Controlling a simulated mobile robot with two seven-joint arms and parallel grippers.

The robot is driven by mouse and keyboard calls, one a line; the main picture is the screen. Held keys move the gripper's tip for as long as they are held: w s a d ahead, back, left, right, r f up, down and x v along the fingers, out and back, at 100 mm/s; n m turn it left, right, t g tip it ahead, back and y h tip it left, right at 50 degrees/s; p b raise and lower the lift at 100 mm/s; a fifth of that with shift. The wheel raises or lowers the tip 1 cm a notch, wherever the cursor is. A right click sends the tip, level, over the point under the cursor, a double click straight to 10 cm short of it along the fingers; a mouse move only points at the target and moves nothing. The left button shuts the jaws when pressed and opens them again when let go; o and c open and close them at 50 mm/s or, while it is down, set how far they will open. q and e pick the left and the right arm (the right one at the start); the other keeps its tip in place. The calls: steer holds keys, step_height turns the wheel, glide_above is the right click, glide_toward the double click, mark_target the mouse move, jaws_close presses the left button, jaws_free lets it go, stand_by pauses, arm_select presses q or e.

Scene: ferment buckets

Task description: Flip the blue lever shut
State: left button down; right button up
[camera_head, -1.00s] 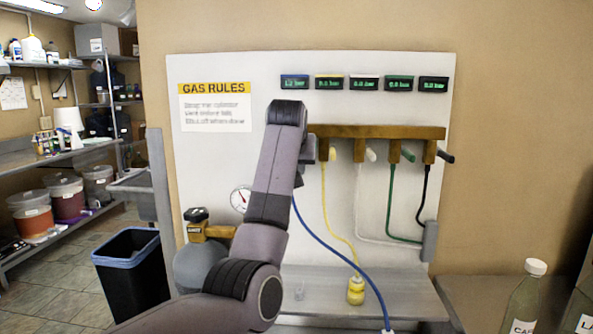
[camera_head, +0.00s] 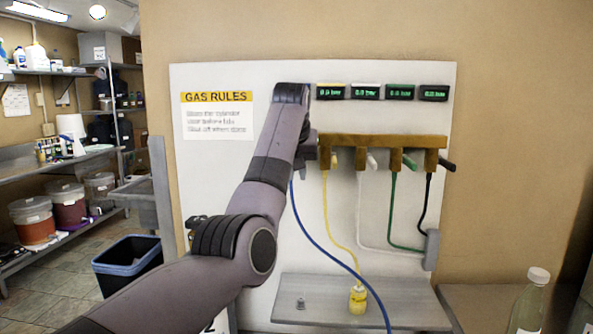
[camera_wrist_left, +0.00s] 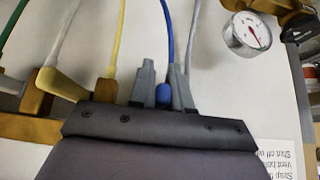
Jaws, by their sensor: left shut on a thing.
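The blue lever (camera_wrist_left: 163,96) shows in the left wrist view as a short blue end between the two grey fingers of my left gripper (camera_wrist_left: 162,92). The fingers are shut on it. The blue hose (camera_wrist_left: 167,35) runs away from just beyond it. In the head view my left gripper (camera_head: 311,152) is at the left end of the brown manifold (camera_head: 385,141). My arm hides the blue lever there, and the blue hose (camera_head: 325,243) hangs down from behind the arm. How far the lever is turned cannot be told. My right gripper is not in view.
The yellow lever (camera_head: 333,158), white lever (camera_head: 371,160), green lever (camera_head: 409,161) and black lever (camera_head: 446,164) sit to the right along the manifold. A pressure gauge (camera_wrist_left: 250,32) is near the gripper in the wrist view. A metal shelf (camera_head: 395,298) is below.

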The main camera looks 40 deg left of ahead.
arm_select(q)
steer(key=c, duration=1.2)
jaws_free()
steer(key=shift+o, duration=0.2)
steer(key=b+v, duration=0.1)
steer(key=v, duration=0.6)
steer(key=shift+s+r, duration=0.1)
